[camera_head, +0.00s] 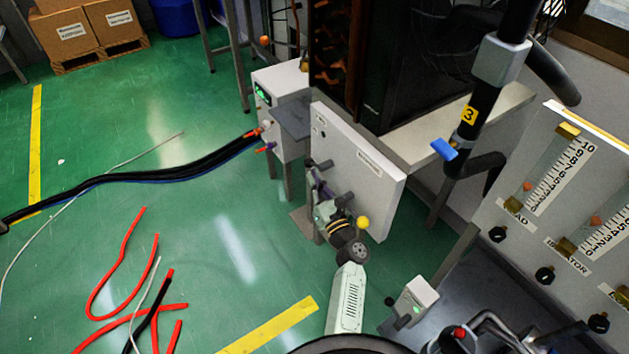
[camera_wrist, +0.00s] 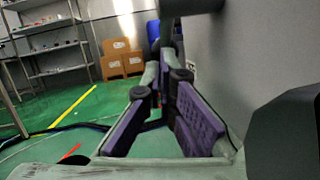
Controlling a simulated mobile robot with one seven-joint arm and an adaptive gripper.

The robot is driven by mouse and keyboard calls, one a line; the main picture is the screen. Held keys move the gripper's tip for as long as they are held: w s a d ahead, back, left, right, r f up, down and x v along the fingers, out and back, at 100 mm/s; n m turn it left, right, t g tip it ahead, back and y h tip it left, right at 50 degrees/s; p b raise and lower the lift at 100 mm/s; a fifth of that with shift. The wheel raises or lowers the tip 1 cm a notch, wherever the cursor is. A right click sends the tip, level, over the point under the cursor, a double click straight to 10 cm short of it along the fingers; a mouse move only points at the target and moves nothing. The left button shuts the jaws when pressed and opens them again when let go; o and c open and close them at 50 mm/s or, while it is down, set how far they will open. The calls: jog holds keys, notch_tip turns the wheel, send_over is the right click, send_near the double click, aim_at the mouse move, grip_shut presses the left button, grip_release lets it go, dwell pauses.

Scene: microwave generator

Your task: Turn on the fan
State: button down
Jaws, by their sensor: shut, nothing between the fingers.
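My gripper (camera_head: 313,167) is shut and empty, with its fingers in front of the lower left part of an upright white panel (camera_head: 376,192). The panel carries a label and a small dark detail near its upper left edge. In the wrist view the purple-padded fingers of my gripper (camera_wrist: 165,72) come together at their tips, beside a grey surface (camera_wrist: 232,65) on the right. I cannot tell whether they touch it. No fan or fan switch can be made out for certain.
A white box with a green display (camera_head: 262,94) stands left of the panel, with thick black cables (camera_head: 160,168) running from it. A blue-handled valve (camera_head: 444,149) and gauges (camera_head: 545,180) are at the right.

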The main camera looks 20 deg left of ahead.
aim_at(307, 163)
jog(key=shift+b+x, duration=0.75)
jog(key=shift+b, duration=0.8)
jog(key=shift+w+a+r+t+y+b, duration=0.2)
jog(key=shift+a+r+t+y+b, duration=0.25)
jog(key=shift+b, duration=0.65)
jog(key=shift+w+a+r+t+y+b, duration=0.25)
jog(key=shift+r+b, duration=0.25)
jog(key=shift+b, duration=0.55)
jog(key=shift+w+a+r, duration=0.15)
jog(key=shift+a+r, duration=0.15)
jog(key=shift+r, duration=0.35)
jog(key=shift+w+a+r, duration=0.1)
jog(key=shift+a+r, duration=0.05)
jog(key=shift+a, duration=0.15)
jog(key=shift+r+p, duration=0.3)
jog(key=shift+d+r, duration=0.1)
jog(key=shift+d+h, duration=0.1)
jog(key=shift+h, duration=0.2)
